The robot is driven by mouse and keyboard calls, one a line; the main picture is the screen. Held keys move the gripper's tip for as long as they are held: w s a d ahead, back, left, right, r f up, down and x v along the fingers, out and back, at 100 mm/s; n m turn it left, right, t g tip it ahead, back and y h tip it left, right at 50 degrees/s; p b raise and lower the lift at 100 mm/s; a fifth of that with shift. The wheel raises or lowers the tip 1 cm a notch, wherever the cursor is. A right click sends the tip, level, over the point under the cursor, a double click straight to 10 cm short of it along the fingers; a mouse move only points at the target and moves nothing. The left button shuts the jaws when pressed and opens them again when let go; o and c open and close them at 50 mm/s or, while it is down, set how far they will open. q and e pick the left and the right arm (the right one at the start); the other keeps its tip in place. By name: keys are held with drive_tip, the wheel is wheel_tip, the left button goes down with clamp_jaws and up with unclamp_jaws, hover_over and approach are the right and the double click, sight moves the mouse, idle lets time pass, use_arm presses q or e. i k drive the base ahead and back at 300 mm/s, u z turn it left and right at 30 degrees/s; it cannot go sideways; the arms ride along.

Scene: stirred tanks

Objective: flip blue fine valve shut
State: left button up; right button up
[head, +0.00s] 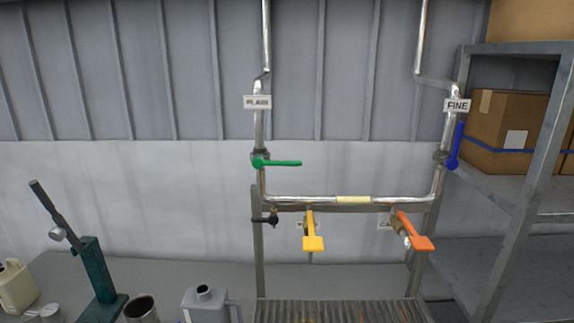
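The blue valve handle (458,147) is at the right, on the pipe under the sign reading FINE (457,105). It stands nearly upright, roughly in line with the pipe, with its pivot end low beside the grey valve body (441,156). Neither of my grippers shows in the head view, so nothing is seen touching the handle.
A green handle (278,163) lies horizontal under the PLAIN sign (257,102). Yellow (312,240) and orange (414,231) handles hang lower. A metal shelf (525,190) with a cardboard box (508,120) stands close right of the blue handle. A teal lever stand (98,272) is left.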

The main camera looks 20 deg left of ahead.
sight(457, 143)
drive_tip(key=k, duration=0.65)
drive_tip(key=z, duration=0.65)
drive_tip(key=i, duration=1.65)
drive_tip(key=u, duration=0.75)
